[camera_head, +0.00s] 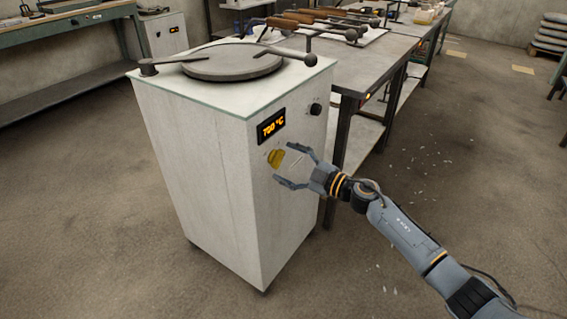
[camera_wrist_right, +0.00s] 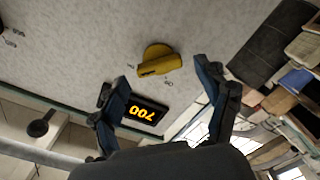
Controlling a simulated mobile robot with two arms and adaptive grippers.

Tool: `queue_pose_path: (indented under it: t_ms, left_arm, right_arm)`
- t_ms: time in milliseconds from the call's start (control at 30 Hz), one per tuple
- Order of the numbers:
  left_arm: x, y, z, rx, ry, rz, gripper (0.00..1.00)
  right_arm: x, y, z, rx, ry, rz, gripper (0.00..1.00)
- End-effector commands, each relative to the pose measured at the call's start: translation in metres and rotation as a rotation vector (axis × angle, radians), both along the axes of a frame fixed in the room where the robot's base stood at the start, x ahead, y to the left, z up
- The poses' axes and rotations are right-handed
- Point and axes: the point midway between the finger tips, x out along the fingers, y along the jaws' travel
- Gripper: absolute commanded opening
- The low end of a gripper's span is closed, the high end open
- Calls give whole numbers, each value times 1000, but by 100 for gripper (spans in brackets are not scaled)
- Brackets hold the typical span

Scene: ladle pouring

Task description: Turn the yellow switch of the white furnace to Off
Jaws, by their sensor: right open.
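The white furnace (camera_head: 200,160) stands upright in the middle of the head view, with a round grey lid (camera_head: 233,62) on top. Its yellow switch (camera_head: 275,157) is on the front face, below the lit display (camera_head: 271,126) reading 700 °C. My right gripper (camera_head: 290,165) is open in front of the switch, one finger above and one below it in the picture. In the right wrist view, the yellow switch (camera_wrist_right: 160,61) shows beyond and between the spread fingers (camera_wrist_right: 163,82), apart from them. The switch's labels are too small to read. My left gripper is not in view.
A metal workbench (camera_head: 362,72) with tools stands close behind to the right. Another bench (camera_head: 60,30) is at the far left. The floor in front is clear.

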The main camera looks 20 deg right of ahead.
Motion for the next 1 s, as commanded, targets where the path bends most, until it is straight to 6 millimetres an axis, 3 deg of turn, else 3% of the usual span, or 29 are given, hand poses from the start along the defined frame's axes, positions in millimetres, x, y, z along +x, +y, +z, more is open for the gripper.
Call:
queue_pose_path:
  t_ms: [433,467,733,1000]
  left_arm:
    - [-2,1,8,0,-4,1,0]
    - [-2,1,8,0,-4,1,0]
    - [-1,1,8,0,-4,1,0]
    - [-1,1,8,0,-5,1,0]
  right_arm:
    - [11,9,0,0,1,1,75]
    - [11,9,0,0,1,1,73]
    - [11,9,0,0,1,1,21]
    - [11,9,0,-17,-12,1,21]
